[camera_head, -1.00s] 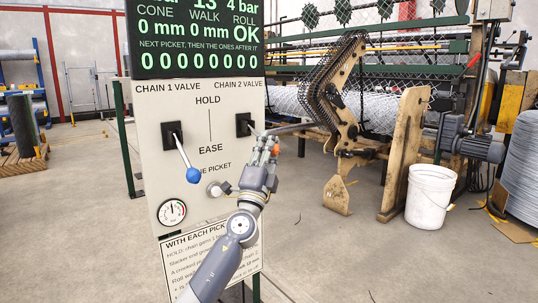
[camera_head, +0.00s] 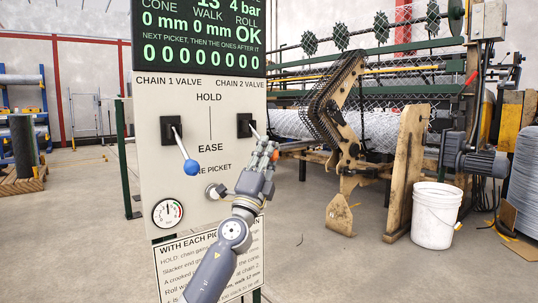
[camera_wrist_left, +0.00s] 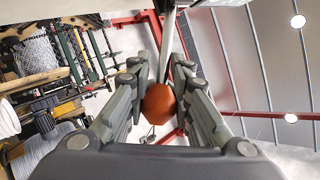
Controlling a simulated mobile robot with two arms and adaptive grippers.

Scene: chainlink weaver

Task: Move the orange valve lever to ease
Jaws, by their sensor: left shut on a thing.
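The orange valve knob (camera_head: 276,155) is on the end of the chain 2 valve lever (camera_head: 256,134), which comes out of its black plate (camera_head: 245,125) and slants down to the right. My left gripper (camera_head: 269,150) is at the knob, its fingers shut around it. In the left wrist view the orange knob (camera_wrist_left: 159,103) sits between the two fingers, with the lever rod (camera_wrist_left: 168,48) running away from it. The panel (camera_head: 211,110) is marked HOLD above and EASE below; the fingers partly hide the lever. My right gripper is not in view.
The chain 1 lever with a blue knob (camera_head: 191,166) hangs to the left. A pressure gauge (camera_head: 168,213) and a round fitting (camera_head: 215,191) are below.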

